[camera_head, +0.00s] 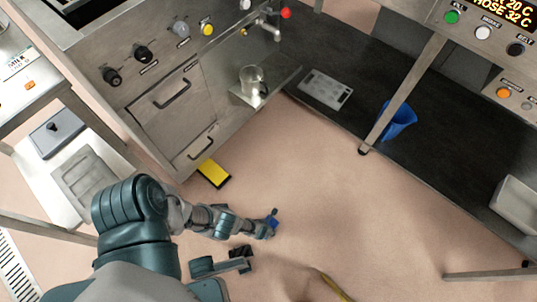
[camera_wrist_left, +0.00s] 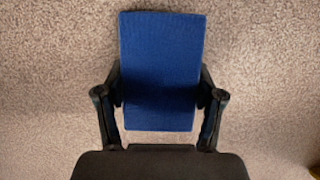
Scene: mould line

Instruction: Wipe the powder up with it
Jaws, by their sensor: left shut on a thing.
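A flat blue rectangular pad (camera_wrist_left: 162,65) is between the two black fingers of my left gripper (camera_wrist_left: 160,108), which is shut on it. In the head view the blue pad (camera_head: 273,215) shows small at the end of my left arm, over the open floor. I cannot make out any powder for certain in either view.
A yellow and black floor plate (camera_head: 213,173) lies by the steel cabinet (camera_head: 160,105). A glass beaker (camera_head: 252,80) stands on a side shelf. A yellow curved thing (camera_head: 333,284) lies at the bottom.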

